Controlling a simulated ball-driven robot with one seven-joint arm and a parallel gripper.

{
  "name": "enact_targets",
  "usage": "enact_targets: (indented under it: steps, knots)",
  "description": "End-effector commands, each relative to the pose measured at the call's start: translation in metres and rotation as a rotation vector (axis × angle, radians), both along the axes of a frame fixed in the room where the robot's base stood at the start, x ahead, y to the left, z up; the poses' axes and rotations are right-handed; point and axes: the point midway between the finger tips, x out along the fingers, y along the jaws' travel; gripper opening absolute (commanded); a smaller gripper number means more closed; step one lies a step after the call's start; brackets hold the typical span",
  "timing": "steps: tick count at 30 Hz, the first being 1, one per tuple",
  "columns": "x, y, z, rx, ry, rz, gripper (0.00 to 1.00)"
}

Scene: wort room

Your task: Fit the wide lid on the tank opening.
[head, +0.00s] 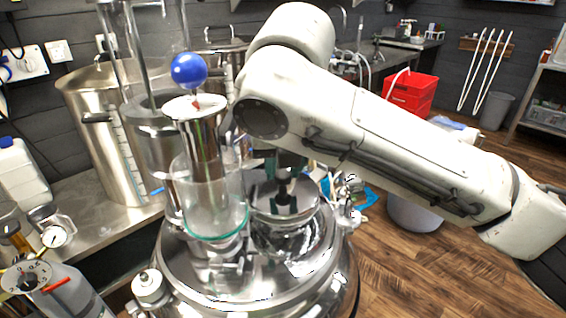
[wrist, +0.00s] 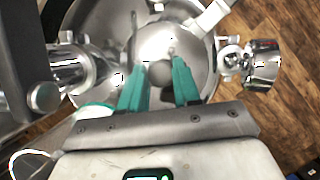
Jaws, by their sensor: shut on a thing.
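The wide lid (head: 302,201) is a shiny steel disc with a round knob at its middle. It lies over the neck of the steel tank (head: 215,290), in the middle of the head view. My gripper (head: 284,188) comes down on it from above, partly hidden by my arm. In the wrist view the teal fingers of my gripper (wrist: 160,78) are shut on the knob of the lid (wrist: 172,42). The lid covers the tank opening from view. I cannot tell whether its rim touches the neck or hangs just above it.
A glass cylinder with a steel column and blue ball (head: 189,71) stands on the tank just left of the lid. Fittings (wrist: 252,63) stick out around the tank top. A large steel pot (head: 97,110) stands behind left.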

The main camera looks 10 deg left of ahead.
Motion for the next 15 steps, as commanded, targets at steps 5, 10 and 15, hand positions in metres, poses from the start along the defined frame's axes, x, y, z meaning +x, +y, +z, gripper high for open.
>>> enact_targets:
  steps: [5, 10, 15]
  knots:
    - [0.0001, 0.0000, -0.0010, 0.000, -0.002, 0.000, 0.00]
    - [0.0002, 0.0000, -0.0040, 0.000, -0.002, 0.000, 0.00]
    - [0.0001, 0.0000, -0.0071, 0.000, -0.002, 0.000, 0.00]
